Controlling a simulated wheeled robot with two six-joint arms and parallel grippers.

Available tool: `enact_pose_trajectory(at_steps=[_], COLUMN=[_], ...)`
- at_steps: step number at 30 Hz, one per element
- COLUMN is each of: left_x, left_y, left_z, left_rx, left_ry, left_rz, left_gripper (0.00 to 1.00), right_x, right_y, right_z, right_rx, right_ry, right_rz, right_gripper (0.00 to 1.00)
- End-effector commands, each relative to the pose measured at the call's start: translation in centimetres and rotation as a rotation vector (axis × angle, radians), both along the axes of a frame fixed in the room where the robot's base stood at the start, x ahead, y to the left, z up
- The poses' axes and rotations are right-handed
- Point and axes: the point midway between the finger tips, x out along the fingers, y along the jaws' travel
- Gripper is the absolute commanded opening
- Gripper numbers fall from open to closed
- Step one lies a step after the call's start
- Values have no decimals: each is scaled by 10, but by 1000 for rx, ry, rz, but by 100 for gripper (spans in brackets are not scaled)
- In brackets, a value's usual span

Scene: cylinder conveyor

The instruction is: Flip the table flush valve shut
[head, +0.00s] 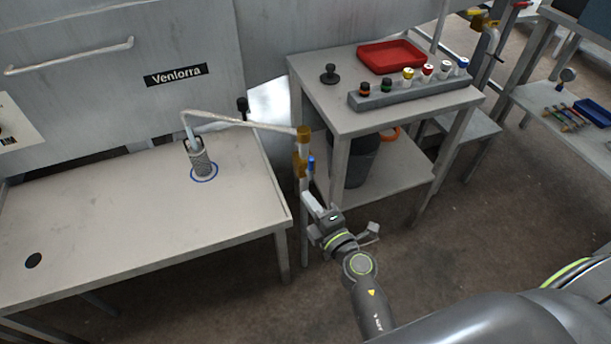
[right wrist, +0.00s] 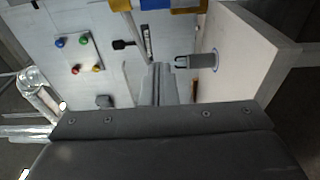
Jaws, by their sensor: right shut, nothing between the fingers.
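The flush valve is a brass fitting (head: 303,143) on an upright pipe at the table's right end. A small blue handle (head: 311,164) sits beside the pipe, just below the upper brass part, and looks upright. Brass (right wrist: 188,5) and blue (right wrist: 155,3) parts also show at the top edge of the right wrist view. A thin spout pipe (head: 235,121) runs left from the fitting to a grey cylinder (head: 203,163). My right gripper (head: 308,199) is shut and empty, below the blue handle and apart from it. My left gripper is not in view.
The cylinder stands in a blue ring on the table (head: 120,215). At right, a stand (head: 345,118) holds a red tray (head: 391,56) and a grey rack (head: 415,92) of capped cylinders. A dark bin (head: 361,160) sits on its lower shelf. Open floor lies in front.

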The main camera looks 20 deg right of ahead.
Motion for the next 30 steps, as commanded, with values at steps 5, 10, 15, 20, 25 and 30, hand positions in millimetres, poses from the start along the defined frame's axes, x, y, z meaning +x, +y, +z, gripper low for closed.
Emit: enact_pose_trajectory(at_steps=[5, 10, 15, 20, 25, 30], left_x=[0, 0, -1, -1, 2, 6], left_y=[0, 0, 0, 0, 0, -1], left_z=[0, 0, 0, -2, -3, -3], left_rx=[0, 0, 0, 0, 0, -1], left_ry=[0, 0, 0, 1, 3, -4], left_rz=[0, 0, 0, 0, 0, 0], left_gripper=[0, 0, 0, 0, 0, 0], right_x=[1, 13, 41, 71, 100, 95], right_y=[0, 2, 7, 13, 18, -9], right_z=[0, 0, 0, 0, -1, -1], right_rx=[2, 2, 1, 2, 0, -1], right_ry=[0, 0, -1, -1, 0, 2], right_rz=[0, 1, 2, 1, 1, -1], right_gripper=[0, 0, 0, 0, 0, 0])
